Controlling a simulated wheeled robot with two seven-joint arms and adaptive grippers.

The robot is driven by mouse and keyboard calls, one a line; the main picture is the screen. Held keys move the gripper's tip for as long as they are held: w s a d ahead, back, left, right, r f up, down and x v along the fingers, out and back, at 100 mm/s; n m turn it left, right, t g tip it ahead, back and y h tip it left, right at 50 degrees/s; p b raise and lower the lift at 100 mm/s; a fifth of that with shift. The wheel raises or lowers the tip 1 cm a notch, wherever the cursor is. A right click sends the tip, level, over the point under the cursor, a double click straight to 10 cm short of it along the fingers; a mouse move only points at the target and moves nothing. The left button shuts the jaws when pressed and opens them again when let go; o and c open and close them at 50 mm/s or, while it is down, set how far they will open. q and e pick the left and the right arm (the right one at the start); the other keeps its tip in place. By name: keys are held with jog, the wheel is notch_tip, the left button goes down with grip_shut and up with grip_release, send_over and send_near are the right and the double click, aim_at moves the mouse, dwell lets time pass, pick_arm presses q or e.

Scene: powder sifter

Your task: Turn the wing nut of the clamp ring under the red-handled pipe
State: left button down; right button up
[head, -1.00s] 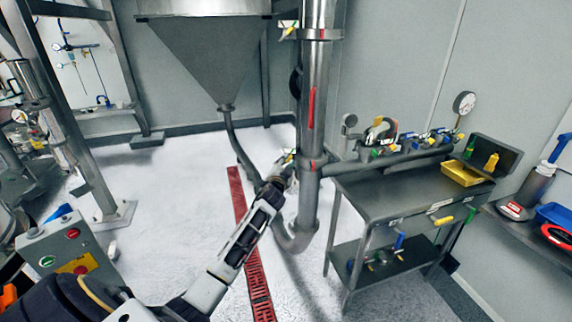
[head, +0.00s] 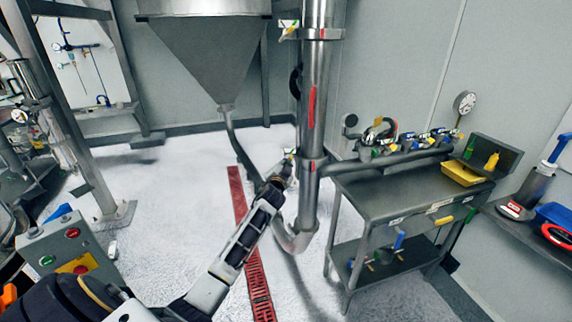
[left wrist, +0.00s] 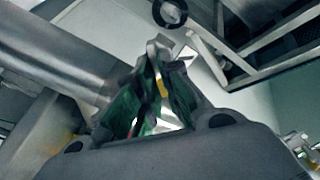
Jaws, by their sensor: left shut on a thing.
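The steel pipe (head: 316,75) with a red handle (head: 311,107) stands upright right of the hopper. The clamp ring (head: 313,165) circles it below the handle. My left gripper (head: 289,166) is at the ring's left side, shut on the wing nut, which is mostly hidden by the fingers in the head view. In the left wrist view, the green-padded fingers (left wrist: 152,95) close around a small part with a yellow spot, and a grey metal piece shows at their tips. My right gripper is not in view.
A steel hopper (head: 204,55) hangs left of the pipe. A metal table (head: 395,190) with valves and a yellow tray (head: 462,173) stands to the right. A red floor grate (head: 257,275) runs below my left arm. Another clamp (head: 318,34) sits higher on the pipe.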

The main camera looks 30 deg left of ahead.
pick_arm(q)
jog(key=shift+s+a+n+p, duration=0.15)
jog(key=shift+n+p, duration=0.95)
jog(key=shift+n, duration=3.15)
jog(key=shift+a+n+p, duration=0.2)
jog(key=shift+n+p, duration=0.85)
jog(key=shift+n, duration=3.2)
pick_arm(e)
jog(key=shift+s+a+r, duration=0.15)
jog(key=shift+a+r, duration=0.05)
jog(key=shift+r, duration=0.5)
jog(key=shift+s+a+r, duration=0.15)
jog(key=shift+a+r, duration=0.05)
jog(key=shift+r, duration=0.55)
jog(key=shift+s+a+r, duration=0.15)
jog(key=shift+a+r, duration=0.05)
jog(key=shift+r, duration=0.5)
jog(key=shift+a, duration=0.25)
pick_arm(q)
jog(key=c, duration=1.6)
grip_release()
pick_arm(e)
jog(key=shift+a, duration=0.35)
